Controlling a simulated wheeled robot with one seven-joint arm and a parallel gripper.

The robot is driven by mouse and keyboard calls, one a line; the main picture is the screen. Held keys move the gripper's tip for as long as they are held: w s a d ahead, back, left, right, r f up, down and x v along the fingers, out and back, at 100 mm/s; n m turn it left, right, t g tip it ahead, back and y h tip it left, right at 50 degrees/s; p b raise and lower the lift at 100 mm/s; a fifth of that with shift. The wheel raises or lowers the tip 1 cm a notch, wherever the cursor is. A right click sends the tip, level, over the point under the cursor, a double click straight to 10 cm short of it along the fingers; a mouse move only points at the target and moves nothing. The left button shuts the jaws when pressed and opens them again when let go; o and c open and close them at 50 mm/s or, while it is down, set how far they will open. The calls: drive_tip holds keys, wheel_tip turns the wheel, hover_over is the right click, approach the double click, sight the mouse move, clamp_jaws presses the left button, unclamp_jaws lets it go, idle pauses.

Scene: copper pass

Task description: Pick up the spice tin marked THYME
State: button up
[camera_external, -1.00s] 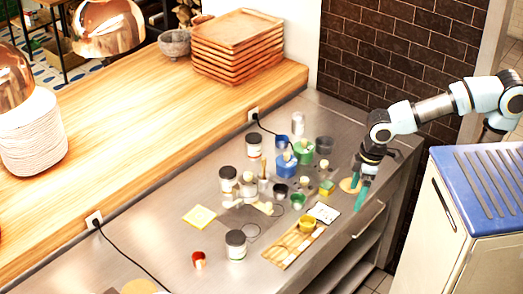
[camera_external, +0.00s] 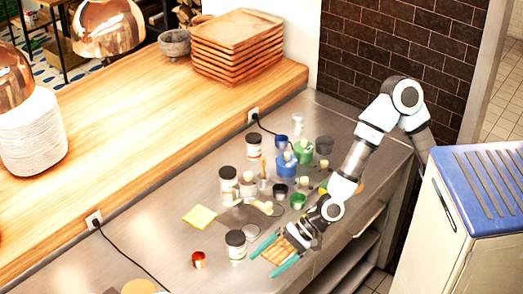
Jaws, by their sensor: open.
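Several pale tins with dark lids stand on the steel counter: a front one (camera_external: 236,248), a middle one (camera_external: 228,185) and a back one (camera_external: 254,150). The lettering on them is too small to read, so I cannot tell which is marked THYME. My gripper (camera_external: 262,266) is open, its teal fingers spread and pointing down-left over the counter's front part. It is just right of and in front of the front tin, with nothing seen between the fingers. I cannot tell its exact height.
A wooden board lies partly hidden under my gripper. A small red pot (camera_external: 199,260) and a yellow card (camera_external: 200,216) lie left. A blue container (camera_external: 287,166), a green container (camera_external: 303,152) and small cups crowd the back. A raised wooden shelf (camera_external: 130,150) borders the counter's far side.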

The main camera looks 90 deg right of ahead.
drive_tip(key=w+d+r+m+t, duration=0.35)
drive_tip(key=r+m, duration=0.25)
drive_tip(key=m, duration=0.3)
wheel_tip(320, 180, up, 7)
drive_tip(key=m+t+h+b, duration=0.2)
drive_tip(key=m+t+h, duration=0.25)
drive_tip(key=m, duration=0.55)
hover_over(236, 247)
drive_tip(key=s+d, duration=0.3)
drive_tip(key=s, duration=0.1)
drive_tip(key=shift+n+h, duration=0.3)
drive_tip(key=shift+h, duration=0.05)
wheel_tip(236, 247, down, 18)
drive_tip(key=shift+a+f+p, duration=0.1)
drive_tip(key=shift+p, duration=0.45)
drive_tip(key=shift+w+f, duration=0.2)
drive_tip(key=shift+w, duration=0.15)
drive_tip(key=shift+w+d+p, duration=0.15)
drive_tip(key=shift+w+p, duration=0.45)
drive_tip(key=shift+w, duration=1.15)
drive_tip(key=shift+w+d+p, duration=0.1)
drive_tip(key=shift+w+p, duration=0.5)
drive_tip(key=shift+w, duration=1.1)
drive_tip(key=shift+c, duration=0.2)
drive_tip(key=c, duration=1.4)
